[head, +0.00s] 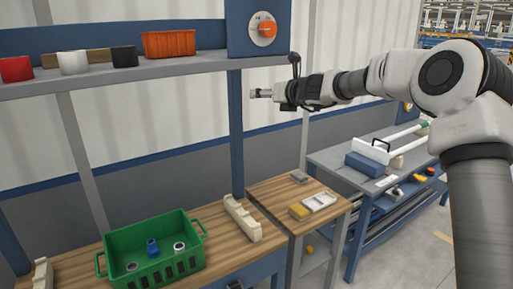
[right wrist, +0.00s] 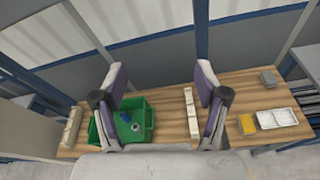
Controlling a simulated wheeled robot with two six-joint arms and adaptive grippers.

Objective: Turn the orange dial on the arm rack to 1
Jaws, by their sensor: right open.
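The orange dial (head: 267,29) sits on a round white face on a blue panel (head: 242,35) at the top of the rack. Its markings are too small to read, so I cannot tell its setting. My right gripper (head: 258,93) reaches in from the right, below the dial and apart from it, pointing left. In the right wrist view its two fingers (right wrist: 161,68) are spread wide with nothing between them. The dial is not in the right wrist view. My left gripper is not in view.
A shelf (head: 180,67) beside the panel holds an orange bin (head: 169,44) and red, white and black pieces. Below, a wooden bench carries a green crate (head: 155,240) with pipe pieces and a cream holder (head: 242,218). A blue rack post (head: 236,140) stands behind the gripper.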

